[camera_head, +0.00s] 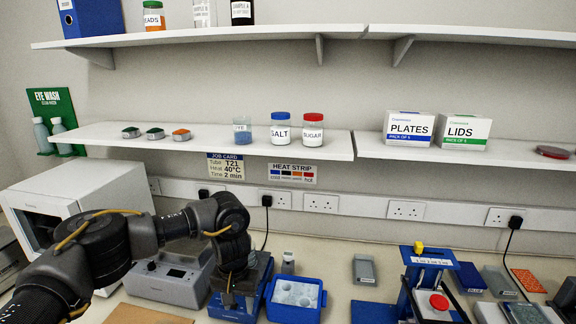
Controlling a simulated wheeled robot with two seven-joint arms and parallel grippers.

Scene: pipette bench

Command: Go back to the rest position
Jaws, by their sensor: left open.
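My left arm comes in from the left edge, bends over at a dark wrist and points down. My left gripper (238,297) is open and hangs low over the bench, in front of a blue block-like device. That device is mostly hidden behind the gripper and wrist. I cannot tell whether the fingers touch it. A blue tub (294,298) with pale round items stands just right of the gripper. My right gripper does not show.
A grey device (170,281) stands left of the gripper, beside a white microwave-like box (78,205). A blue press-like stand (425,283) with a red disc is at right. Shelves (230,140) with jars run above. Bench between tub and stand is partly clear.

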